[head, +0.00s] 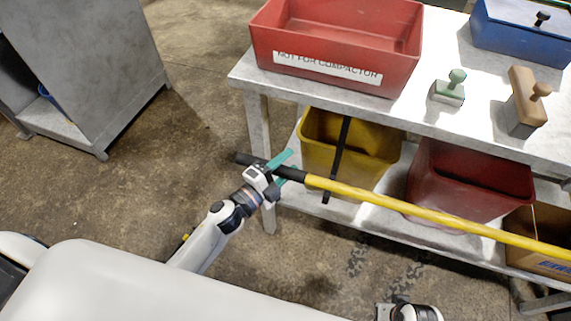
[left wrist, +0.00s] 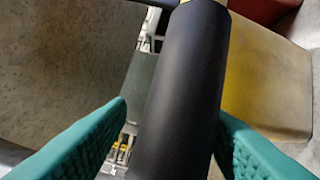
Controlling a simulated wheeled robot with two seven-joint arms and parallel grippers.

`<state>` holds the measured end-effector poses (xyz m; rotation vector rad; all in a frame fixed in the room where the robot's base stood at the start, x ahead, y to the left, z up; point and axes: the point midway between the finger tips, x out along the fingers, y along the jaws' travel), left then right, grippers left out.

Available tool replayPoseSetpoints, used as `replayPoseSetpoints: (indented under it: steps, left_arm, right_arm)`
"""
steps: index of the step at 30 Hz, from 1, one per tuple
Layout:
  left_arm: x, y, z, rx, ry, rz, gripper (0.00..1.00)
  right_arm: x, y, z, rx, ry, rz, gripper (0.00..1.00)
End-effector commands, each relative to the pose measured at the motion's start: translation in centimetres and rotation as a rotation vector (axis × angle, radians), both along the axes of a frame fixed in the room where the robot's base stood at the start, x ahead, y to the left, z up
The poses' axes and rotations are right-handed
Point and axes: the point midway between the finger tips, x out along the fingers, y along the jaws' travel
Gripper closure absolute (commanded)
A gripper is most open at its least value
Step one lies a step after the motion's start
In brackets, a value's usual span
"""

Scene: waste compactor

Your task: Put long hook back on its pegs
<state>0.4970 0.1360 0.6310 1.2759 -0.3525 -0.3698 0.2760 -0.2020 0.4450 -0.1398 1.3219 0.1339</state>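The long hook (head: 430,220) is a yellow pole with a black grip (head: 285,171). It runs from the grip, in front of the table, to the right edge of the head view; its far end is out of view. My left gripper (head: 287,167) has its teal fingers on either side of the black grip. In the left wrist view the grip (left wrist: 182,95) lies between the fingers, with a gap beside the left finger and the right finger close or touching. The fingers look open around it. The pegs cannot be made out clearly.
A grey table (head: 420,115) carries a red bin (head: 335,70), a blue box (head: 520,35) and two handled blocks. Its lower shelf holds a yellow bin (head: 318,145), a dark red bin (head: 465,180) and a cardboard box (head: 540,260). A grey cabinet (head: 95,70) stands left; floor between is clear.

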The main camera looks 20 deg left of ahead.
Motion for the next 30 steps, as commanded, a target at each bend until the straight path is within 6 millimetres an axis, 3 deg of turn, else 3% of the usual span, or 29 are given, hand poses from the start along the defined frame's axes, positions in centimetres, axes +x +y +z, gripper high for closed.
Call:
replayPoseSetpoints:
  steps: [2, 14, 30]
  left_arm:
    - [0.0, 0.0, 0.0, 0.002, -0.001, -0.001, 0.40]
    - [-0.9, 0.5, -0.3, 0.010, 0.003, 0.002, 0.40]
    - [-9.7, 4.9, -0.7, 0.003, 0.002, 0.000, 0.40]
  right_arm:
    - [0.0, 0.0, 0.0, 0.000, 0.000, 0.000, 0.64]
    - [0.0, 0.0, 0.0, 0.001, -0.001, 0.000, 0.64]
    - [0.0, 0.0, -0.2, 0.001, 0.000, 0.000, 0.64]
